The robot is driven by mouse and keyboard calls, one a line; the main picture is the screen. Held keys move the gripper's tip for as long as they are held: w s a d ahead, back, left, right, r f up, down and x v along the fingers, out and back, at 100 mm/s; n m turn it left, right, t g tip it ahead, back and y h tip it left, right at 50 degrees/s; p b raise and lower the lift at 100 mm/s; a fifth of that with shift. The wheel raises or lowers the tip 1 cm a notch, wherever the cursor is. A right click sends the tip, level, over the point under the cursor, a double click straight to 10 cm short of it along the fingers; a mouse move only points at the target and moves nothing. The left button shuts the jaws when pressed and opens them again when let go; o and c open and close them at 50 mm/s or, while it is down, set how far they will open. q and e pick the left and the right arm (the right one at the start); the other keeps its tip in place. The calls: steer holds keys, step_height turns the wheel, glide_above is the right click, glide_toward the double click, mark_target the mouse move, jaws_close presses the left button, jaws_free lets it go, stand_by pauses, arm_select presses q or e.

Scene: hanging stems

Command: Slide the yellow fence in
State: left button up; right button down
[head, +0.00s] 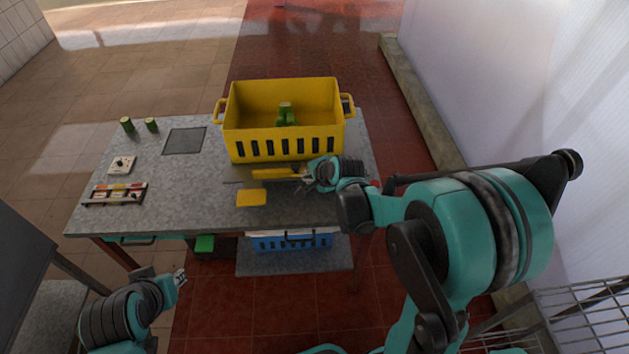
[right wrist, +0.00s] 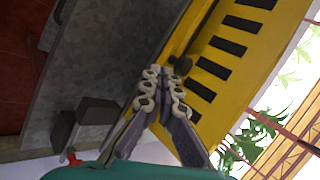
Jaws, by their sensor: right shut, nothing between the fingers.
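The yellow fence (head: 277,173) is a low yellow bar on the table, just in front of the yellow crate's slotted wall. My right gripper (head: 306,178) is shut and empty at the fence's right end. In the right wrist view, its closed fingers (right wrist: 163,74) are beside a small dark knob (right wrist: 183,65) close to the yellow crate wall. I cannot tell whether they touch it. My left gripper (head: 181,277) is low in front of the table, away from the fence, and too small to read.
The yellow crate (head: 275,141) holds green pieces (head: 286,114). A flat yellow block (head: 251,198) lies in front of the fence. Two green cylinders, a dark mat (head: 184,141), a white dial box (head: 121,165) and a switch panel (head: 115,194) are left. A blue crate (head: 290,241) is below.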

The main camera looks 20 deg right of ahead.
mark_target(297, 171)
steer(key=shift+w+a+f, duration=0.1)
steer(key=shift+w+a, duration=0.05)
steer(key=shift+w, duration=0.6)
steer(key=shift+w+a+f, duration=0.1)
steer(key=shift+w+a, duration=0.05)
steer(key=shift+w, duration=0.6)
steer(key=shift+r, duration=0.1)
